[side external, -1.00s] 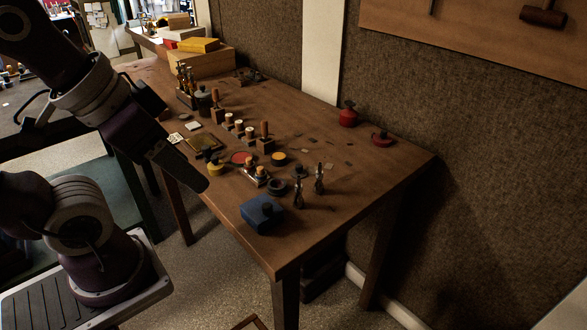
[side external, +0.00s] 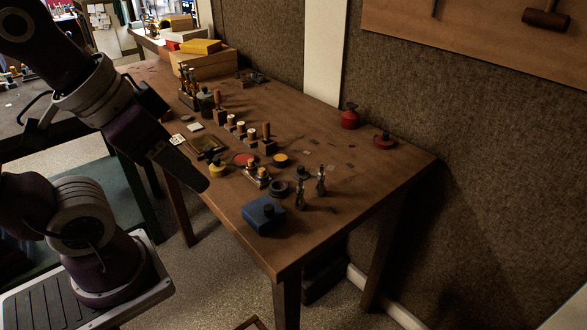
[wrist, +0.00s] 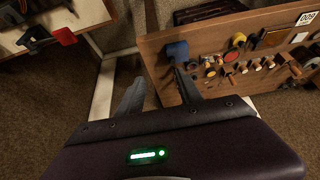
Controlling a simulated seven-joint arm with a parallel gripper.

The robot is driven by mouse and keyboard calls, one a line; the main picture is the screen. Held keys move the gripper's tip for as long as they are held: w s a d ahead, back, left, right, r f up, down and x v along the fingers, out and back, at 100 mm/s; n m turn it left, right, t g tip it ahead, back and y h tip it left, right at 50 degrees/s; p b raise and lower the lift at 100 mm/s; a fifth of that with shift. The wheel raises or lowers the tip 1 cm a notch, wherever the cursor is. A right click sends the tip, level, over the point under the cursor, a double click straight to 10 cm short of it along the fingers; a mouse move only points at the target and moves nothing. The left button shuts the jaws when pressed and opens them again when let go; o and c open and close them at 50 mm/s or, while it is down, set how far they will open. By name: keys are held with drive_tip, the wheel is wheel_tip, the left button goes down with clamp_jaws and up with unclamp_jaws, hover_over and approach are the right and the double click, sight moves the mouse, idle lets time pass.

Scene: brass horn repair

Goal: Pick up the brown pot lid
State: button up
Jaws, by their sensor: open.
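My gripper (wrist: 160,92) is open and empty in the wrist view, with its two dark fingers apart. In the side view the dark end of my arm (side external: 190,172) hangs over the near left edge of the table. I cannot single out a brown pot lid with certainty. A dark round open piece (side external: 279,188) lies near the front of the table, and a small dark knobbed piece (side external: 301,173) lies just behind it. Both are too small and dim to tell their colour. My gripper is apart from both.
A red can (side external: 349,117) stands at the back. The right front is clear.

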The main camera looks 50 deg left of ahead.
drive_tip(key=w+a+r+n+g, duration=0.25)
drive_tip(key=w+n, duration=0.25)
drive_tip(key=w, duration=0.4)
drive_tip(key=n+g, duration=0.3)
drive_tip(key=n, duration=1)
hover_over(301, 167)
wheel_tip(301, 167, down, 18)
drive_tip(key=shift+r, duration=0.2)
wheel_tip(301, 167, down, 7)
drive_tip(key=shift+r, duration=0.1)
clamp_jaws()
